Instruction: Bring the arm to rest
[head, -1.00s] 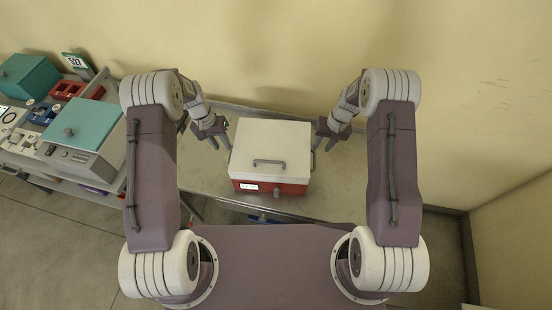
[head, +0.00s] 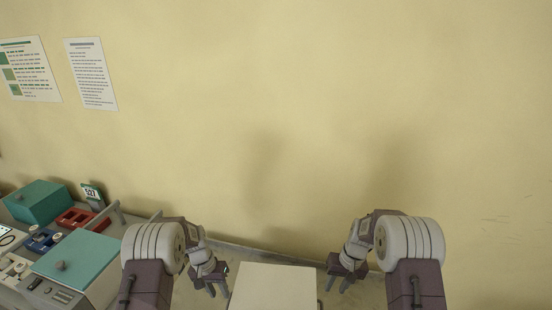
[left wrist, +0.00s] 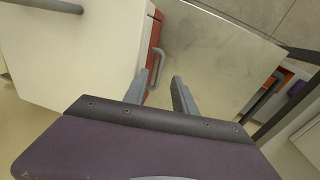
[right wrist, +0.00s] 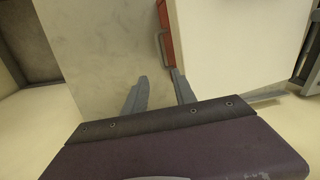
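My left gripper (head: 217,284) is left of a white-lidded box (head: 272,287) in the head view. Its two fingers stand apart with nothing between them in the left wrist view (left wrist: 164,92). My right gripper (head: 336,280) is right of the box, and its fingers stand apart and empty in the right wrist view (right wrist: 159,92). The box is cut off by the lower edge of the head view. Its red body shows under the white lid in the left wrist view (left wrist: 155,38) and the right wrist view (right wrist: 166,32).
The box stands on a metal table (left wrist: 215,50). A yellow wall with two posted sheets (head: 91,74) rises behind.

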